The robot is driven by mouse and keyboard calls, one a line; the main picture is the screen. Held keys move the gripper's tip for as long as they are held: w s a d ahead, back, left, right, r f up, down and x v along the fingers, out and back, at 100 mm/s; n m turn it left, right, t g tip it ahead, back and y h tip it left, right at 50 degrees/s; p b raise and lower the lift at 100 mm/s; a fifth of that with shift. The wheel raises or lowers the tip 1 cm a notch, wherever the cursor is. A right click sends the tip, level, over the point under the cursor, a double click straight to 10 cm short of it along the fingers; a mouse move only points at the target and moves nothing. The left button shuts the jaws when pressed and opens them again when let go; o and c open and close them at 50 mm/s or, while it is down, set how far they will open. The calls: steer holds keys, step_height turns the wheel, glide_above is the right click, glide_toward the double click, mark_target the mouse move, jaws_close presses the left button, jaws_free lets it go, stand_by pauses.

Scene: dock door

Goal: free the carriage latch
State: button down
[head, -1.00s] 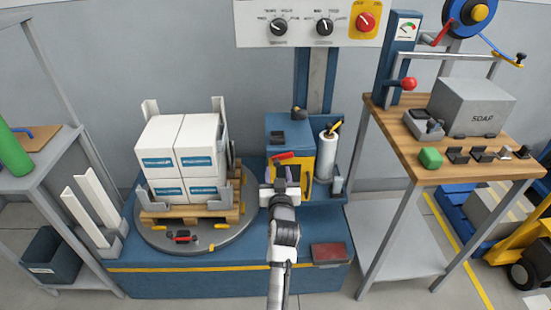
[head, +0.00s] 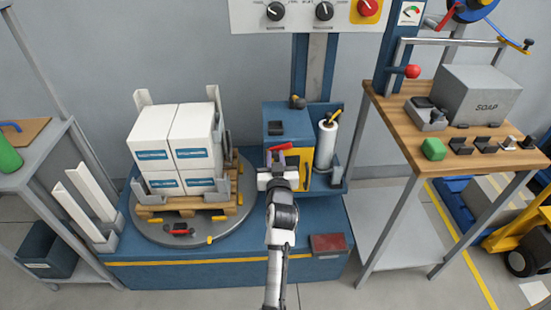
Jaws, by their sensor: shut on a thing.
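The wrapper carriage (head: 287,122) is a blue box with a yellow front on the blue mast (head: 316,75). A red latch handle (head: 280,147) lies across its front, tilted slightly up to the right. My gripper (head: 279,160) is at the carriage front, directly at the handle, and is shut on it. The fingers and wrist hide the lower part of the handle and some of the yellow front. How far the latch is turned is too small to tell.
A turntable (head: 160,235) with a pallet of white boxes (head: 177,145) stands left of the carriage. A film roll (head: 326,147) stands close on its right. A wooden-topped bench (head: 400,135) is further right. A grey shelf (head: 40,165) is at far left.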

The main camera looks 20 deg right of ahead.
steer(key=shift+a+r+m+p, duration=0.1)
steer(key=shift+r+m+p, duration=0.45)
steer(key=shift+m, duration=0.25)
steer(key=shift+r+m, duration=0.15)
steer(key=shift+m, duration=0.75)
steer(key=c, duration=1.3)
jaws_free()
steer(key=shift+w, duration=0.1)
